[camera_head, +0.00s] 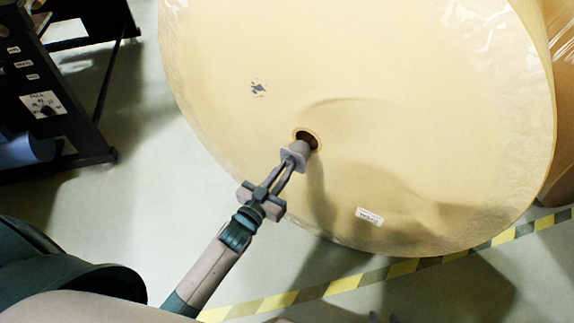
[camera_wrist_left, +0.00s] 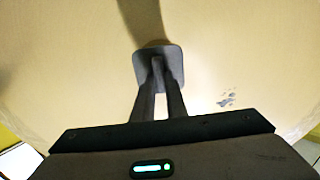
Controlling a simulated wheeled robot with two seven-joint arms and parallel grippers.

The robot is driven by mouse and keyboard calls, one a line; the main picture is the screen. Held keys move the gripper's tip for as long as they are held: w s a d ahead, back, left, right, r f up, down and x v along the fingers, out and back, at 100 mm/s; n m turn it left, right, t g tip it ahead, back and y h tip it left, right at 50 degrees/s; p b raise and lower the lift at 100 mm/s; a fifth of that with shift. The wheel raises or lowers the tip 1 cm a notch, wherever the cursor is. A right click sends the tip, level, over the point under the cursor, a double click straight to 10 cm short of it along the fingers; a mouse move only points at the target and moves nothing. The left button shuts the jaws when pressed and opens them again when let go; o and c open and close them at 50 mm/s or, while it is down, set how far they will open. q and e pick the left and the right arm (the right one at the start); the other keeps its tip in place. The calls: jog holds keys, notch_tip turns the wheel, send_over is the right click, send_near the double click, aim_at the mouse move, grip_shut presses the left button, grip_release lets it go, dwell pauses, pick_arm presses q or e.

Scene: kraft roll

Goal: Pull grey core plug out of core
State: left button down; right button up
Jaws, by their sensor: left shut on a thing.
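The grey core plug (camera_head: 295,154) is in front of the dark core hole (camera_head: 306,137) in the end face of a big kraft paper roll (camera_head: 400,110). The dark opening shows beyond the plug's narrow end; I cannot tell whether its tip is still inside. My left gripper (camera_head: 286,165) is shut on the plug's outer end. In the left wrist view the two fingers meet at the plug's square grey flange (camera_wrist_left: 175,61), which hides the hole. Only dark tips, seemingly of my right gripper (camera_head: 383,318), show at the bottom edge of the head view.
A white label (camera_head: 369,216) and a dark scuff (camera_head: 258,88) mark the roll's face. A yellow-black floor stripe (camera_head: 340,286) runs below the roll. A dark machine frame (camera_head: 50,110) stands at the left. Another wrapped roll (camera_head: 562,100) is at the right edge.

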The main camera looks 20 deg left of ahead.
pick_arm(q)
jog(key=shift+s+a+p, duration=0.2)
jog(key=shift+s+p, duration=0.2)
jog(key=shift+s, duration=0.85)
jog(key=shift+s+a+p, duration=0.2)
jog(key=shift+s+p, duration=0.2)
jog(key=shift+s, duration=0.8)
jog(key=shift+r, duration=0.15)
